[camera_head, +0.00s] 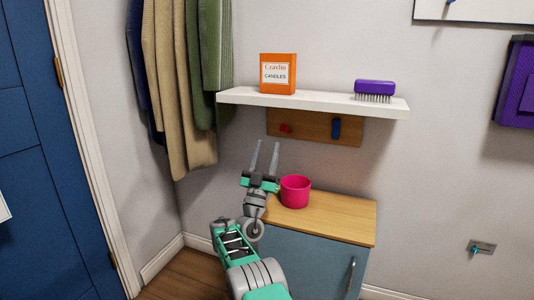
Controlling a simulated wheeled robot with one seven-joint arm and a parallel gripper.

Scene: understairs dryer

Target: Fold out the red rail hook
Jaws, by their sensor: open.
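The red rail hook (286,128) is a small red piece on the left part of a wooden rail board (312,131), which is fixed to the wall under a white shelf. It is too small to tell its exact pose. A blue hook (336,128) sits upright on the right part of the same board. My gripper (265,147) is open and empty, with its two thin grey fingers pointing up. In the picture it is left of and a little below the red hook, and apart from it.
The white shelf (330,104) holds an orange candle box (278,74) and a purple brush (375,89). Below, a pink pot (295,191) stands on a wooden-topped cabinet (345,217), close right of my gripper. Coats (180,90) hang at the left.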

